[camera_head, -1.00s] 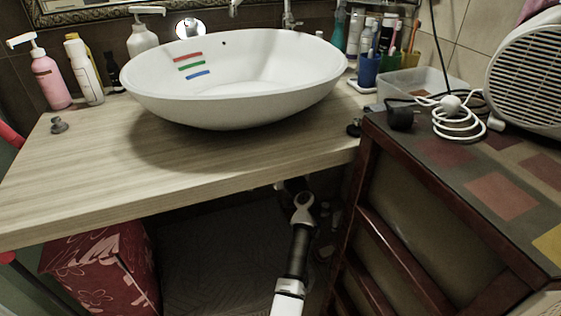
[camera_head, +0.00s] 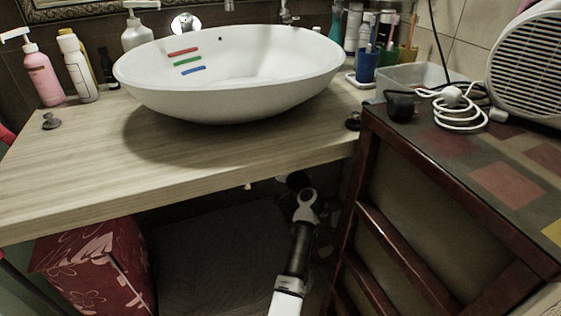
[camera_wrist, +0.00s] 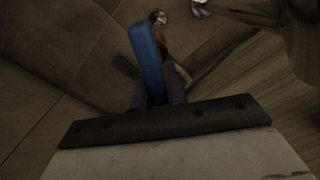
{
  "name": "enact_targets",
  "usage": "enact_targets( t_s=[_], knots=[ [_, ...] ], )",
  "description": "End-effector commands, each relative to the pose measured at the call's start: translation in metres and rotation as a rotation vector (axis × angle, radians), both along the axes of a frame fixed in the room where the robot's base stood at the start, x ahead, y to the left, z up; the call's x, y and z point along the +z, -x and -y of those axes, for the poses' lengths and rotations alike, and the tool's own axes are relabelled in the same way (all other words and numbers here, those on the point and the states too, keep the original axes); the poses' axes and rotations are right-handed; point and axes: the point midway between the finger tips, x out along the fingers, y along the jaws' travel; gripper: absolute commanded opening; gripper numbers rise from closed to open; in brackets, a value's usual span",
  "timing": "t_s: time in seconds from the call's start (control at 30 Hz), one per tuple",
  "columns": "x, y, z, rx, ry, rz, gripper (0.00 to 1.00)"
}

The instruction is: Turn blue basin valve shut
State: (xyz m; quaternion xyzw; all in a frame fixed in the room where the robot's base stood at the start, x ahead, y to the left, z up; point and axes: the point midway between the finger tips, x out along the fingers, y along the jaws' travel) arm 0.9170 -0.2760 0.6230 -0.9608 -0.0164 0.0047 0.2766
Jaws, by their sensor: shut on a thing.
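The blue basin valve handle (camera_wrist: 148,62) shows in the wrist view as a long blue lever, running from the top middle down to my fingers. My gripper (camera_wrist: 158,93) is shut on its lower end. A shiny metal fitting (camera_wrist: 157,17) sits at the far end of the lever. In the head view my arm reaches under the wooden countertop (camera_head: 190,165), toward dim pipework. The valve and my fingertips cannot be made out there. The white basin (camera_head: 230,105) stands on the countertop, with red, green and blue marks inside.
A dark wooden cabinet (camera_head: 360,190) stands close on the right of my arm, with a white cable (camera_head: 462,115) and a heater (camera_head: 530,70) on top. A red patterned box (camera_head: 95,265) is under the counter at left. The floor between is clear.

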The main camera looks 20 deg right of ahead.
Motion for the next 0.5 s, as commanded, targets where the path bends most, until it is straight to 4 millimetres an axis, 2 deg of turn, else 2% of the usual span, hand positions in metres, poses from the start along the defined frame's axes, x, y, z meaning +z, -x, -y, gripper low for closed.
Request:
enact_targets(
  t_s=[0.5],
  knots=[
    [-0.0077, -0.0015, 0.0086, 0.0, -0.489, -0.015, 0.0]
  ],
)
